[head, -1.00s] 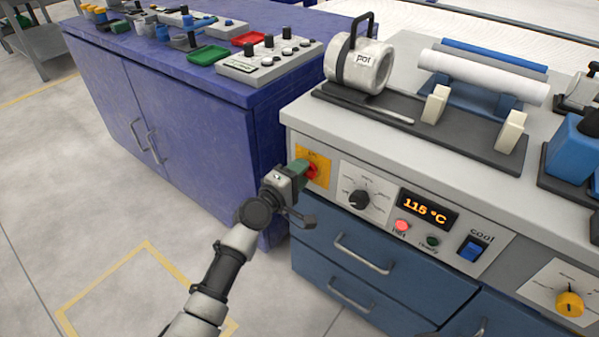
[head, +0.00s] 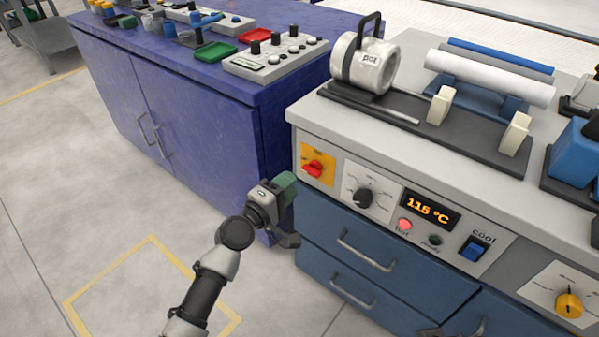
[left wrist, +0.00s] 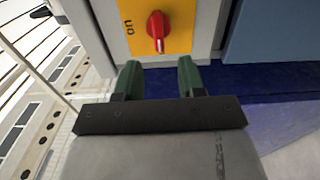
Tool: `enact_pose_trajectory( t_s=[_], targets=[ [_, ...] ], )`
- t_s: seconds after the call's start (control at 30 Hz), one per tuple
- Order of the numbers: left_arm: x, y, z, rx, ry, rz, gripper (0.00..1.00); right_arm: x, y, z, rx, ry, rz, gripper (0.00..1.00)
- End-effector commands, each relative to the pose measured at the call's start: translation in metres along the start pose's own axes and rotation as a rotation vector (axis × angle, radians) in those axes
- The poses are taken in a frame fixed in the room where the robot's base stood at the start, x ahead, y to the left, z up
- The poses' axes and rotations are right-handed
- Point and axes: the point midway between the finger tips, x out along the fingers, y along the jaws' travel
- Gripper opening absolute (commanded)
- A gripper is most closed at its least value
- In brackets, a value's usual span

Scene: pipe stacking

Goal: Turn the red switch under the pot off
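The red switch (head: 313,169) sits on a yellow plate (head: 325,178) at the left end of the counter's front panel, below the pot (head: 360,63). In the head view its knob lies roughly sideways. The left wrist view shows the red knob (left wrist: 158,29) close up, its white mark pointing toward my fingers, with a label reading "on" off to one side of the knob. My left gripper (head: 288,188) is just below and left of the switch, apart from it. Its green fingers (left wrist: 160,76) are spread with nothing between them.
Right of the switch are a black dial (head: 363,197), a 115 °C display (head: 430,209), a lit red lamp (head: 405,225) and a blue cool switch (head: 473,249). Blue drawers (head: 385,265) lie below. A purple cabinet (head: 190,120) stands at left, with open floor in front.

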Motion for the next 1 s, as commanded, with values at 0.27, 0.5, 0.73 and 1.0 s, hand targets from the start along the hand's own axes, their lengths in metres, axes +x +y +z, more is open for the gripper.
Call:
enact_pose_trajectory(
  t_s=[0.27,0.5,0.73,1.0],
  targets=[
    [-0.039,-0.001,0.000,-0.001,-0.001,-0.001,0.39,0.001,0.000,-0.002,0.000,0.002,0.000,0.69],
    [-0.044,0.000,0.000,-0.001,-0.001,0.000,0.39,0.007,0.000,0.000,-0.001,-0.007,0.000,0.69],
    [-0.043,0.000,0.000,-0.001,-0.001,0.000,0.39,0.006,0.000,-0.001,-0.001,-0.005,0.000,0.69],
    [-0.061,-0.012,0.018,0.118,-0.057,-0.069,0.39,0.004,0.000,-0.003,0.001,0.001,-0.002,0.69]
  ],
)
